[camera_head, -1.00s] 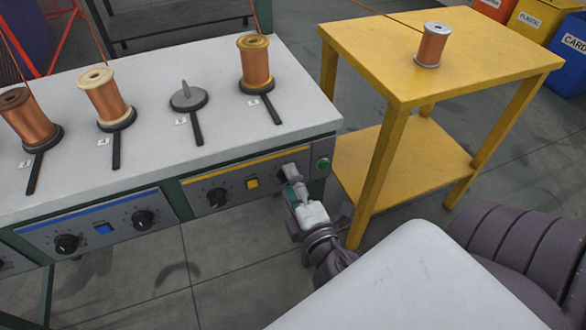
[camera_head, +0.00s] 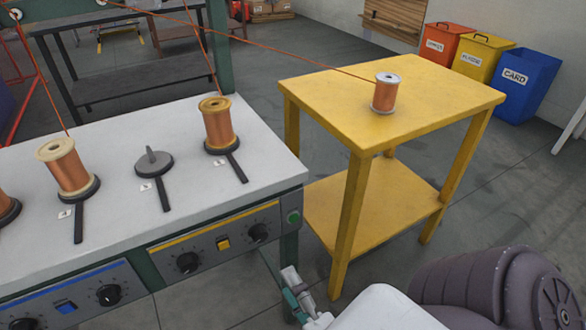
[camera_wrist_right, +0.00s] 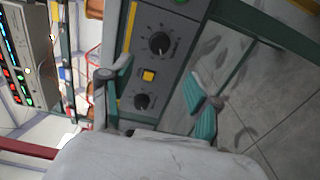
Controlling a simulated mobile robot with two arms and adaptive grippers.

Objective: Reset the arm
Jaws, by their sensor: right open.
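My right gripper (camera_head: 294,290) shows at the bottom of the head view, in front of the machine's right corner and low, apart from the panel. In the right wrist view its two teal-padded fingers (camera_wrist_right: 158,95) are spread wide with nothing between them. Behind them is the control panel (camera_wrist_right: 155,65) with two black knobs and a yellow switch. The same panel (camera_head: 205,250) shows in the head view, with a green button at its right end. My left gripper is in neither view.
The white machine top (camera_head: 120,180) holds several copper spools and one empty spindle (camera_head: 154,164). A yellow table (camera_head: 400,105) carries a copper spool (camera_head: 385,93) with its wire stretched leftward. Three bins (camera_head: 525,85) stand at the back right. Grey floor is open on the right.

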